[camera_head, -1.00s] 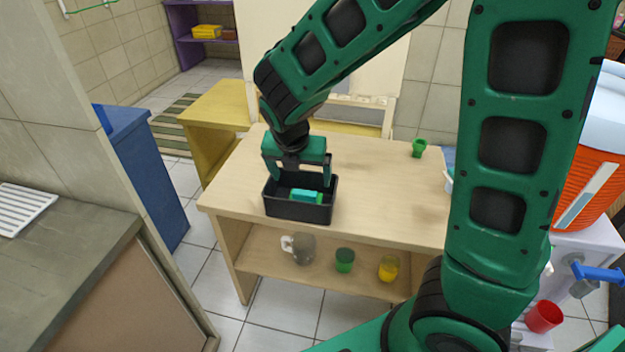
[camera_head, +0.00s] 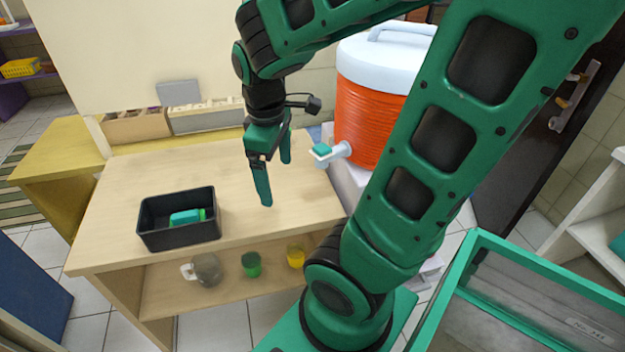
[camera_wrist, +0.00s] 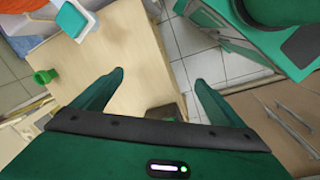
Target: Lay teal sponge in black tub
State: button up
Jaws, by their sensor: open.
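The teal sponge (camera_head: 184,217) lies inside the black tub (camera_head: 178,239) on the light wooden table, in the head view. A bright green strip shows at its right end. My gripper (camera_head: 276,180) is open and empty above the table, to the right of the tub and apart from it. Its fingers point down. In the wrist view my gripper's two fingers (camera_wrist: 160,80) are spread with nothing between them.
An orange water cooler (camera_head: 365,120) with a white lid stands right of the table. A teal square piece (camera_head: 321,151) sits on a white part near it. A green cup (camera_wrist: 44,76) shows in the wrist view. A glass mug (camera_head: 206,269), green cup and yellow cup stand on the lower shelf.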

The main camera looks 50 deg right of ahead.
jog(key=s+d+r+m+y, duration=0.1)
jog(key=s+d+m, duration=0.1)
jog(key=s+m, duration=0.7)
jog(key=shift+s+r+m+g, duration=0.25)
jog(key=shift+s+m+g, duration=0.1)
jog(key=shift+m, duration=0.75)
